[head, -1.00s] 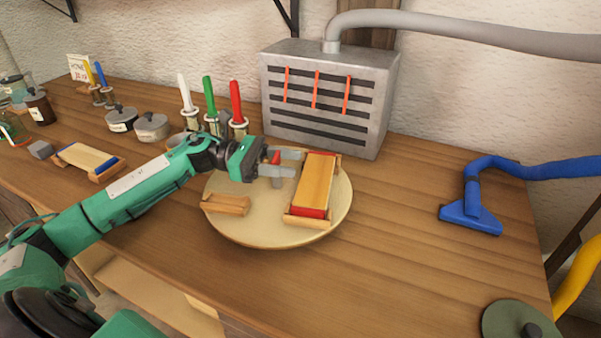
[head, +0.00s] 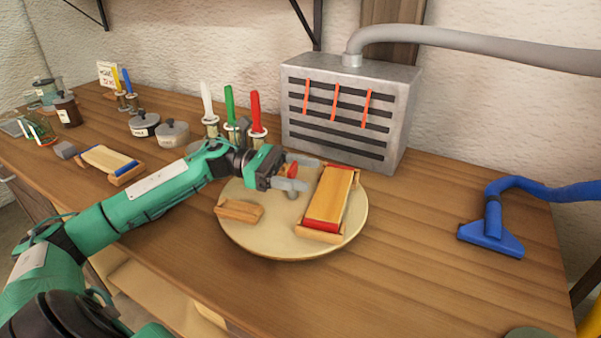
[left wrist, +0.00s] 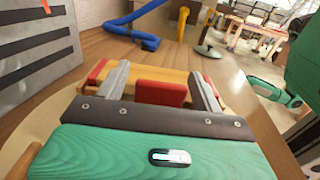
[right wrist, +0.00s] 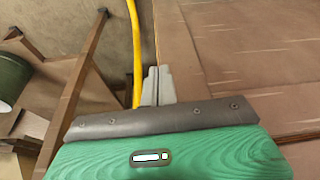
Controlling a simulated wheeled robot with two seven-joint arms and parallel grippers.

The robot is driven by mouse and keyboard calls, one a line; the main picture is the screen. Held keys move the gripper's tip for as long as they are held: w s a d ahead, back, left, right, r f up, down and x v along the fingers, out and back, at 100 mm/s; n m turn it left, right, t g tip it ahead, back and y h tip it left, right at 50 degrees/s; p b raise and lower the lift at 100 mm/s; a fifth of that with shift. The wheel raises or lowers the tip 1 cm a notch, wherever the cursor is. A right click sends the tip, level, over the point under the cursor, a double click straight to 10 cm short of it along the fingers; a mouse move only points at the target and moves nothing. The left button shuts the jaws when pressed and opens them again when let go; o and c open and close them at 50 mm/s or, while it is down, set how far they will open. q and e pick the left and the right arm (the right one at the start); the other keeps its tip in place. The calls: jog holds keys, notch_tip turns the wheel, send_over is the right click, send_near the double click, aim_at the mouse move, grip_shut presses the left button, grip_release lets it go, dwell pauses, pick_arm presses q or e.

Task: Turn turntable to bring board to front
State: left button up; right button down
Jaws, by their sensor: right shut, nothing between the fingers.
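The round pale turntable (head: 265,240) lies on the bench. The board (head: 333,197), light wood with a red end, rests in wooden cradles on its right side. An empty wooden cradle (head: 240,210) sits on its left. My left gripper (head: 305,174) is above the turntable, just left of the board, with fingers apart. A red block (left wrist: 162,93) shows between the fingers in the left wrist view, with no clear contact. The board's wood (left wrist: 145,76) shows beyond it. My right gripper (right wrist: 158,85) is outside the head view; its fingers are together and empty.
A grey slotted metal box (head: 345,115) stands behind the turntable. White, green and red-handled tools (head: 230,105) stand behind left. Another board with a blue end (head: 107,160) lies at left. A blue nozzle (head: 490,237) lies at right.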

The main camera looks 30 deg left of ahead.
pick_arm(q)
jog(key=shift+s+a, duration=0.1)
jog(key=shift+a, duration=0.15)
jog(key=b+v, duration=0.1)
jog(key=v, duration=1.1)
jog(key=shift+a, duration=0.1)
jog(key=shift+s+a+b, duration=0.15)
jog(key=shift+a+b, duration=0.15)
jog(key=shift+a, duration=0.2)
pick_arm(e)
jog(key=shift+v, duration=1.85)
